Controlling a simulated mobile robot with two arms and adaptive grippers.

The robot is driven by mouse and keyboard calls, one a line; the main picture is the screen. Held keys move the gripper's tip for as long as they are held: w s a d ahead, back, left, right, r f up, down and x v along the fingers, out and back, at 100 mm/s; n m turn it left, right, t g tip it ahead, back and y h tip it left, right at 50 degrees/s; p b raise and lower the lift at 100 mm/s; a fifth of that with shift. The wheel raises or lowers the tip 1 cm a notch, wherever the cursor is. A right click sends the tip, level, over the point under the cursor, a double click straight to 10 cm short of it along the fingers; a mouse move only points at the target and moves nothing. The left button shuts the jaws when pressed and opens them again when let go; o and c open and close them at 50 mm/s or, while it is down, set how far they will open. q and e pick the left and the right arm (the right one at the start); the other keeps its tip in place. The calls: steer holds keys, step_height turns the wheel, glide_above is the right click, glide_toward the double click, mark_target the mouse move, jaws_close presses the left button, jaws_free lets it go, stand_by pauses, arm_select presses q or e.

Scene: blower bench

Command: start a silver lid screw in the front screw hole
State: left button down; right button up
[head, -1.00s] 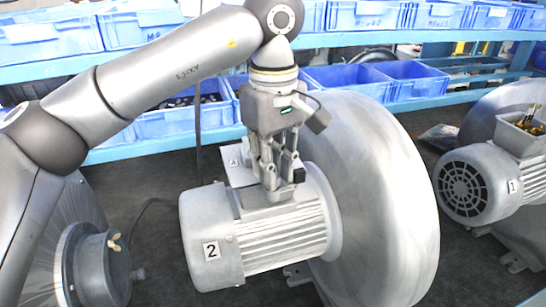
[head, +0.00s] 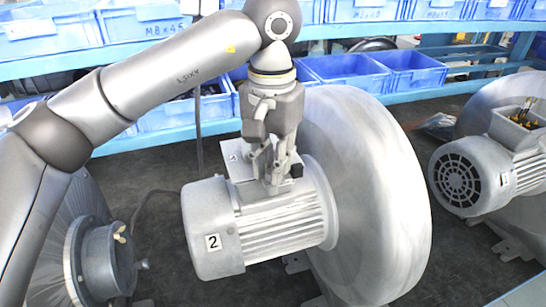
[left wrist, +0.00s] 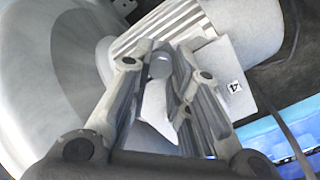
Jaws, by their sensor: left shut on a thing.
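My left gripper (head: 274,188) points down at the terminal box on top of the grey motor numbered 2 (head: 265,228). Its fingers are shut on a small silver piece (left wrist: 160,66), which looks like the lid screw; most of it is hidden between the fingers. In the left wrist view, the gripper (left wrist: 160,75) is over the box, with the ribbed motor body beyond. The front screw hole is hidden by the fingers. My right gripper is not in view.
The large round blower housing (head: 370,200) stands right of the motor. A second motor, numbered 1 (head: 470,180), with an open box on top, is at far right. Blue bins (head: 345,75) line the shelves behind. Another grey unit (head: 100,260) stands at left.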

arm_select(q)
steer(key=m, duration=0.6)
steer(key=shift+f, duration=0.1)
steer(key=c, duration=1.7)
jaws_free()
steer(key=shift+o, duration=0.3)
steer(key=shift+a, duration=0.15)
